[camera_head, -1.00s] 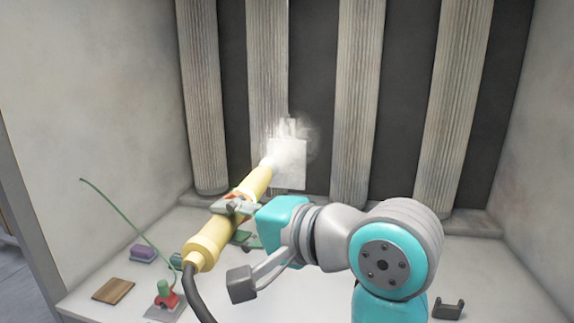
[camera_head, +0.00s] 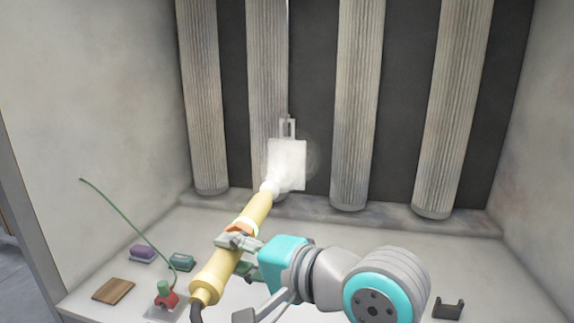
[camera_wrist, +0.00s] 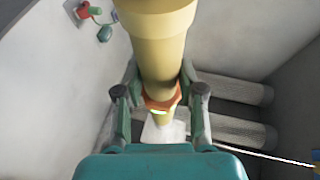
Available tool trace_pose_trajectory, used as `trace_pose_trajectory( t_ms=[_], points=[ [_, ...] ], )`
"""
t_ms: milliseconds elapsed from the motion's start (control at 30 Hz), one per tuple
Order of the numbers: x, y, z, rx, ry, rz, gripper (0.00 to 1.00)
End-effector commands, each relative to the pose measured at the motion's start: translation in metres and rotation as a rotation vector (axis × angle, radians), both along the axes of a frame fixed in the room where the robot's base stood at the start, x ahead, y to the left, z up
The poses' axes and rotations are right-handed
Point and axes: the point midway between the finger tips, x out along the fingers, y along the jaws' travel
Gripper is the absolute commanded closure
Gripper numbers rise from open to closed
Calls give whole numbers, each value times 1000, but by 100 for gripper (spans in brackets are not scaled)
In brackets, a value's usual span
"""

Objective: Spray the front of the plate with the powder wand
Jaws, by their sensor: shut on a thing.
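The powder wand (camera_head: 252,221) is a yellow tube with an orange band, and a dark hose leaves its lower end. My gripper (camera_head: 238,241) is shut around the wand near the orange band. In the wrist view my gripper (camera_wrist: 160,95) has a finger on each side of the wand (camera_wrist: 157,40). The plate (camera_head: 289,152) is a pale square hanging by a bracket in front of the filter columns. The wand's tip points up at the plate's lower part. A white powder cloud lies between tip and plate, hiding part of the plate's face.
Pleated filter columns (camera_head: 360,100) stand along the dark back wall. On the left of the booth floor are a purple block (camera_head: 142,252), a green block (camera_head: 182,262), a brown board (camera_head: 114,290) and a red-and-green fixture (camera_head: 165,295). A dark bracket (camera_head: 448,308) lies at right.

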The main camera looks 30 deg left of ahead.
Motion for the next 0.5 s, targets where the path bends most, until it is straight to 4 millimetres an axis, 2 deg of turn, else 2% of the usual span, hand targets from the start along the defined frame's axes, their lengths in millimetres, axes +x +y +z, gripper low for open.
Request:
trace_pose_trajectory(
  t_ms=[167,500],
  points=[
    [0,0,0,3,-4,0,100],
    [0,0,22,3,-5,0,100]
  ],
)
